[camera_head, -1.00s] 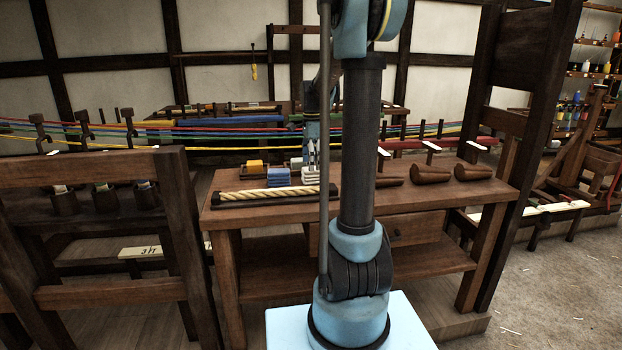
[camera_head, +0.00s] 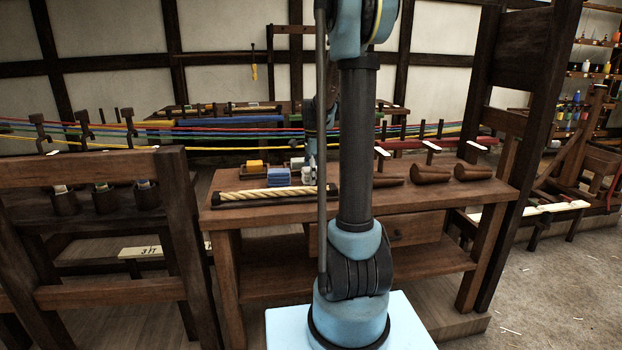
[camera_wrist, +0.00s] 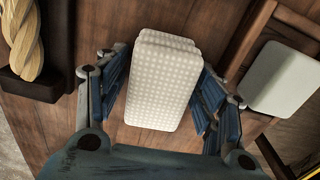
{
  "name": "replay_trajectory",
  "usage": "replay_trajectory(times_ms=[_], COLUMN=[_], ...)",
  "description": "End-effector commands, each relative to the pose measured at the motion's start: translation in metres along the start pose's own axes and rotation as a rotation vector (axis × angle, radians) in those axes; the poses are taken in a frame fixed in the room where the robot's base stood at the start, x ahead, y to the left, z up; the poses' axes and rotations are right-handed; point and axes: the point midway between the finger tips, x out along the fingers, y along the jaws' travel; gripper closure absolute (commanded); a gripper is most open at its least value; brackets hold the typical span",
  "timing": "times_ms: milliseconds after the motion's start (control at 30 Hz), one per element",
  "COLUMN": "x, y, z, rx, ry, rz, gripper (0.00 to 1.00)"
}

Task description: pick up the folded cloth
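The folded cloth (camera_wrist: 164,80) is a pale, waffle-textured stack in the middle of the wrist view, lying on the brown bench. My gripper (camera_wrist: 163,88) is open, with one blue-padded finger on each side of the cloth. Narrow gaps show between the pads and the cloth, so it is not gripped. In the head view my gripper (camera_head: 311,162) is low over the bench beside the black column of my arm. It partly hides the pale cloth (camera_head: 307,176) there.
A pale rope in a dark tray (camera_wrist: 34,76) lies left of the cloth. A pale slab (camera_wrist: 282,78) lies to its right. A blue folded stack (camera_head: 279,177) and a yellow block (camera_head: 255,166) stand nearby. Coloured ropes (camera_head: 225,131) stretch behind the bench (camera_head: 400,199).

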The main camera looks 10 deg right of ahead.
Motion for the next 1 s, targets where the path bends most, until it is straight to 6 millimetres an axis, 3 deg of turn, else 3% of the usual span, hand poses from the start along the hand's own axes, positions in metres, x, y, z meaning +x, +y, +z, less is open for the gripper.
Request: replay_trajectory(times_ms=[33,133,567,1000], x=[0.0,0.0,-0.007,-0.075], y=[0.0,0.0,0.0,0.0], z=[0.0,0.0,0.0,0.0], rx=[0.0,0.0,0.0,0.0], ry=[0.0,0.0,0.0,0.0], rz=[0.0,0.0,0.0,0.0], gripper=[0.57,0.79,0.79,0.79])
